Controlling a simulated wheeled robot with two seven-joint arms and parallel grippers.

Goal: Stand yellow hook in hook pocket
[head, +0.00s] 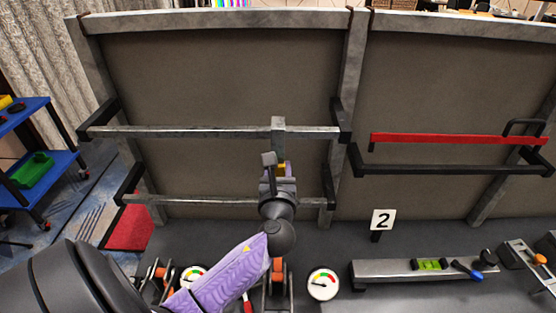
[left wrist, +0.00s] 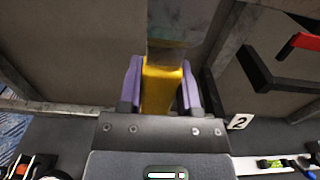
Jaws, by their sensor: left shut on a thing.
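My left gripper (head: 278,172) is raised in front of the left grey panel, at the middle of its two metal rails. Its purple fingers are shut on the yellow hook (left wrist: 160,88), which stands between them in the left wrist view. In the head view only a small yellow bit of the hook (head: 282,166) shows; the gripper hides the rest. A grey metal piece (left wrist: 178,25) is just beyond the hook in the left wrist view; I cannot tell whether they touch. I cannot make out the hook pocket for certain. My right gripper is not in view.
A grey block (head: 278,124) sits on the upper rail (head: 190,132). A sign 2 (head: 382,220), gauge (head: 323,284) and metal beam with level (head: 430,268) occupy the bench below.

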